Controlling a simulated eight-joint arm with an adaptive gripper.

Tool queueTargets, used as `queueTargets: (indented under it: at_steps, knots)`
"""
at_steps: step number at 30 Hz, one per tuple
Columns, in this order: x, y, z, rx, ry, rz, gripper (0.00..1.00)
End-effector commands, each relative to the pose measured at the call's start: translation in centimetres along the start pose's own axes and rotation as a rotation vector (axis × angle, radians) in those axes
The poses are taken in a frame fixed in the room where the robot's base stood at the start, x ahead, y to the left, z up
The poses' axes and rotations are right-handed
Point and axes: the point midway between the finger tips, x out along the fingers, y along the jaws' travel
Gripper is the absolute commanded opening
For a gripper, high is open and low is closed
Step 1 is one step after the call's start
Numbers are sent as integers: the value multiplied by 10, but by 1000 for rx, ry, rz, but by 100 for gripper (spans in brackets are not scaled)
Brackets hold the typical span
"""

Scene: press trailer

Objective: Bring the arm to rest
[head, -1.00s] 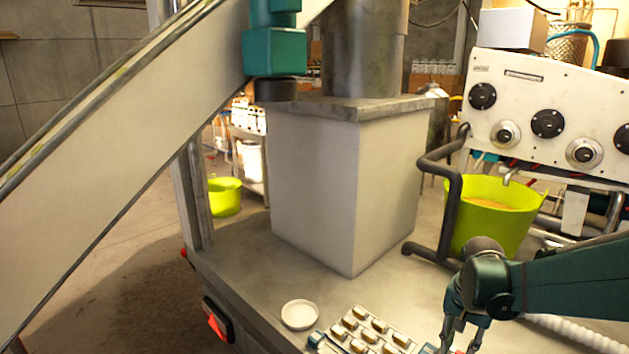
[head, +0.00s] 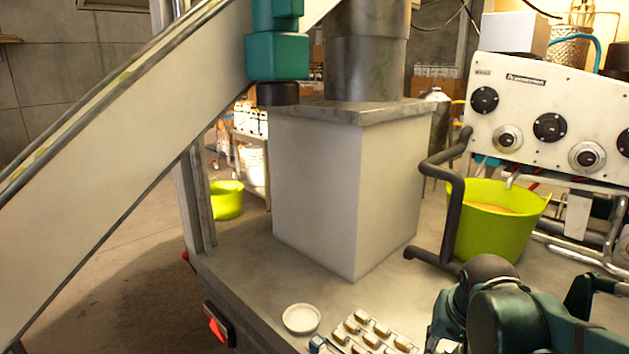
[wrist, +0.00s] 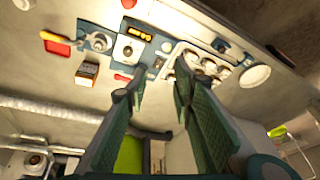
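My arm is at the lower right of the head view, with its teal and black links bent and close to the camera. Its gripper end is at or below the bottom edge there, so the fingers cannot be made out. In the wrist view my gripper (wrist: 157,84) shows two fingers with green ribbed pads. The fingertips stand apart with a clear gap and nothing between them. The gripper is above the trailer bed, and no object touches the fingers.
A tall white box (head: 330,195), a dark bent pipe (head: 448,215) and a lime tub (head: 500,225) stand behind.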

Motion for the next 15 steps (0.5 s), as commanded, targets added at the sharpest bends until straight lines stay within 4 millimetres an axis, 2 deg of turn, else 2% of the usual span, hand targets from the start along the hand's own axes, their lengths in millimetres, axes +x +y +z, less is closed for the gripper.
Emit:
queueTargets:
  at_steps: [15]
  knots:
    - [-38,-23,44,-188,142,-63,25]
